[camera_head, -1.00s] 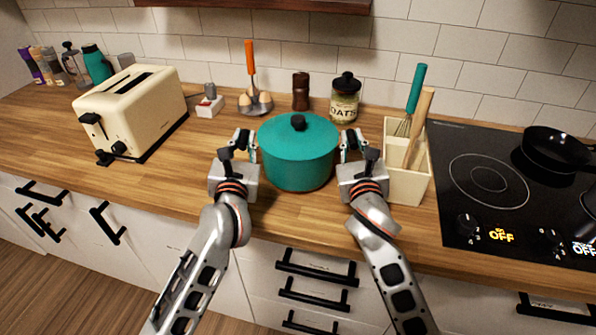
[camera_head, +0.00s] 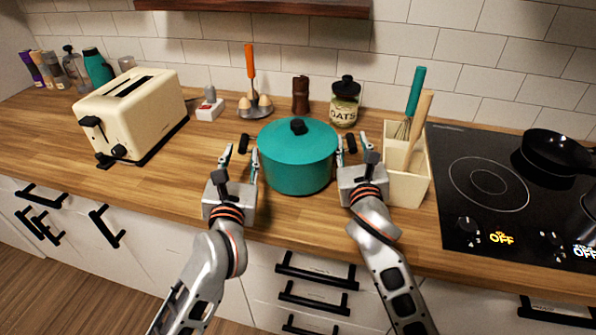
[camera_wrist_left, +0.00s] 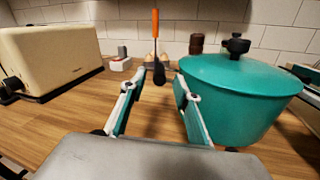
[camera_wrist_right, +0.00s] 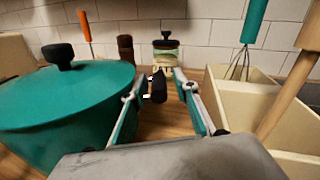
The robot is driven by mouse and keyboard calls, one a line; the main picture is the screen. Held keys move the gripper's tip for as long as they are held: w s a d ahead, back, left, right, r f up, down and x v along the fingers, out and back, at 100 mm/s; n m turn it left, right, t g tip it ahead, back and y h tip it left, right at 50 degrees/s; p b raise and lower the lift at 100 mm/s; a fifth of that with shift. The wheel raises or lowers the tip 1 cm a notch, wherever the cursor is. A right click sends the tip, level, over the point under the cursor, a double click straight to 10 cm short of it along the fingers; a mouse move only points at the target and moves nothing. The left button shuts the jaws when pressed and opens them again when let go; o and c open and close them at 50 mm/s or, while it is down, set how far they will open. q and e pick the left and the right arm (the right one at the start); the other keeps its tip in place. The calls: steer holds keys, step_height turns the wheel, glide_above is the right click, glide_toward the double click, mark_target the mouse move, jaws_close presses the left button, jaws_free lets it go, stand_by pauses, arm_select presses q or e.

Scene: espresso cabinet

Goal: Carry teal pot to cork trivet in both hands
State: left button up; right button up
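The teal pot (camera_head: 297,165), with its lid and black knob on, stands upright on the wooden counter. It shows at the right of the left wrist view (camera_wrist_left: 235,100) and at the left of the right wrist view (camera_wrist_right: 65,110). My left gripper (camera_head: 240,158) is open at the pot's left side, with a black side handle (camera_wrist_left: 158,73) between or just beyond its fingertips. My right gripper (camera_head: 354,153) is open at the right side, with the other black handle (camera_wrist_right: 158,86) likewise. Neither is closed on a handle. No cork trivet is visible; what lies under the pot is hidden.
A cream toaster (camera_head: 133,113) stands left, with free counter (camera_head: 190,165) between it and the pot. A cream utensil box (camera_head: 405,178) stands close right of my right gripper, before the black cooktop (camera_head: 490,195). An egg holder, brown mill and oats jar (camera_head: 344,103) stand behind.

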arm_select(q)
steer(key=shift+s, duration=1.45)
arm_select(e)
steer(key=shift+s+a, duration=0.1)
arm_select(q)
steer(key=shift+a, duration=0.1)
arm_select(e)
steer(key=s, duration=1.1)
steer(key=shift+s, duration=0.4)
arm_select(q)
steer(key=shift+s+f, duration=0.1)
arm_select(e)
steer(key=shift+s+f, duration=0.1)
